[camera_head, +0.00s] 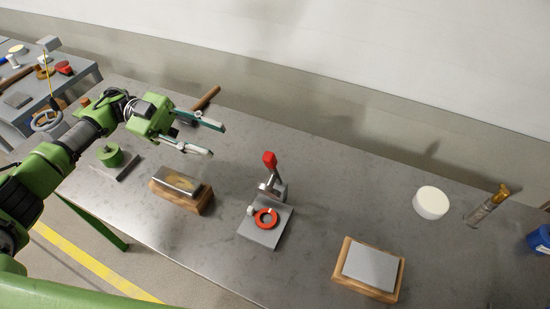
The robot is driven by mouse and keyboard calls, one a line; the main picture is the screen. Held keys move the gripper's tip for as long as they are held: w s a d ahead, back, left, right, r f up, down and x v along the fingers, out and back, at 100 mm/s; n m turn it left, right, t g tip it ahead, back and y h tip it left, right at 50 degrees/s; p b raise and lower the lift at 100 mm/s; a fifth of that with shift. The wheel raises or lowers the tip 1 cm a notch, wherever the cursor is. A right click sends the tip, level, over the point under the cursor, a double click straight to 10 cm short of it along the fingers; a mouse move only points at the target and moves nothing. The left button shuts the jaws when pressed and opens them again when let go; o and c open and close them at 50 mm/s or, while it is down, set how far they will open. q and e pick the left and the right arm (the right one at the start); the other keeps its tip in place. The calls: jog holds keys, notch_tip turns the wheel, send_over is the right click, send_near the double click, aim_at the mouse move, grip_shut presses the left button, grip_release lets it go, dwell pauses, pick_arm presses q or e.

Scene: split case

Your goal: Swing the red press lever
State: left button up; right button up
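The press lever with its red knob (270,160) stands upright on a small grey press (266,224) at the middle of the table. A red ring (266,218) lies on the press base, in front of the lever. My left gripper (218,140) is in the air to the left of the lever. Its two fingers are spread apart with nothing between them, and they point right toward the red knob without touching it. My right gripper is not in view.
A wooden block with a metal top (181,188) stands left of the press. A wood-framed grey plate (369,269) lies to the right. A white round piece (430,203) and a clear tube (487,206) stand further right. The tabletop between press and plate is clear.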

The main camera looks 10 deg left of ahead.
aim_at(270, 168)
pick_arm(q)
jog(key=p+x, duration=0.2)
jog(key=x, duration=0.2)
jog(key=p+x, duration=0.1)
jog(key=x, duration=0.3)
jog(key=w+f+p+x, duration=0.1)
jog(key=p+x, duration=0.1)
jog(key=x, duration=0.3)
jog(key=shift+d+f+p, duration=0.1)
jog(key=shift+d+p, duration=0.05)
jog(key=shift+p, duration=0.15)
jog(key=shift+s+d, duration=0.2)
jog(key=shift+d, duration=0.2)
jog(key=shift+f, duration=0.15)
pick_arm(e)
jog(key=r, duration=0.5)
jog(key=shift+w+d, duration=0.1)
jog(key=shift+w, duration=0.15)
pick_arm(q)
grip_shut()
